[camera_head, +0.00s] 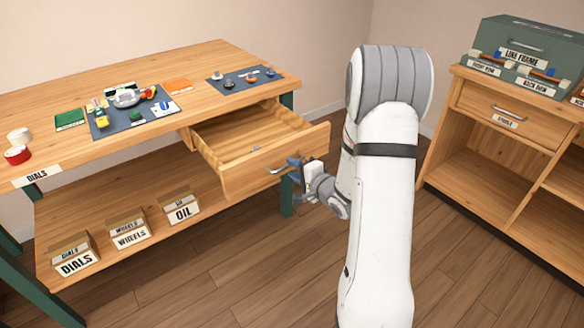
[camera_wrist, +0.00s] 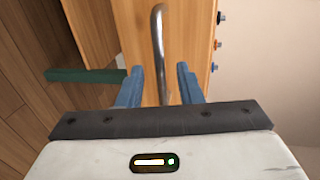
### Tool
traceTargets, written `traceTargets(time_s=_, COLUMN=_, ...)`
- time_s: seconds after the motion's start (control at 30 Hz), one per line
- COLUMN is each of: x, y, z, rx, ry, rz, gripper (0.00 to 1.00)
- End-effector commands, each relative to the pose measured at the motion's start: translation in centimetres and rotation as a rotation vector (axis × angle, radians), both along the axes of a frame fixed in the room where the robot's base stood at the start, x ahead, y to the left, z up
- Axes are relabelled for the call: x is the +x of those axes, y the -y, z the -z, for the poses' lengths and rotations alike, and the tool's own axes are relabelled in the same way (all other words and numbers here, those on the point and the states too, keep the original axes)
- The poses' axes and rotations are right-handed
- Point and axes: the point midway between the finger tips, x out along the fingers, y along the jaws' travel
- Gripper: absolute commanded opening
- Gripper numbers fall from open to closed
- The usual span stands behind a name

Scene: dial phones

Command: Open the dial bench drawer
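The dial bench (camera_head: 190,62) is a wooden bench with green legs and a label "DIALS". Its drawer (camera_head: 265,160) is pulled out well past the bench front, and its empty-looking inside shows. The drawer's metal bar handle (camera_head: 278,169) is on its front face. My gripper (camera_head: 294,168) is just in front of that face, at the handle. In the wrist view the handle (camera_wrist: 158,45) runs between the two blue fingers of my gripper (camera_wrist: 159,75), with a gap on each side. The fingers are open and hold nothing.
A dark mat (camera_head: 130,115) with phone parts and a second mat (camera_head: 240,80) lie on the bench top. Another wooden cabinet (camera_head: 500,130) is at right. Wooden floor (camera_head: 240,270) lies open in front.

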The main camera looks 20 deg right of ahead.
Motion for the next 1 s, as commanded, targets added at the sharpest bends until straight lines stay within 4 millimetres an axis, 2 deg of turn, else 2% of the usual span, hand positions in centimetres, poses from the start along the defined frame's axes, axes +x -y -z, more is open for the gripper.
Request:
traceTargets(time_s=0.2, x=-3.7, y=1.3, z=-1.0, rx=0.002, ry=-0.003, rz=0.004, gripper=0.33)
traceTargets(time_s=0.4, x=-5.5, y=1.8, z=-1.2, rx=0.001, ry=-0.001, rz=0.0, gripper=0.33)
traceTargets(time_s=0.87, x=-5.7, y=1.9, z=-1.2, rx=0.001, ry=-0.001, rz=0.0, gripper=0.33)
traceTargets(time_s=1.0, x=-5.5, y=1.9, z=-2.1, rx=-0.048, ry=-0.009, rz=0.005, gripper=0.33)
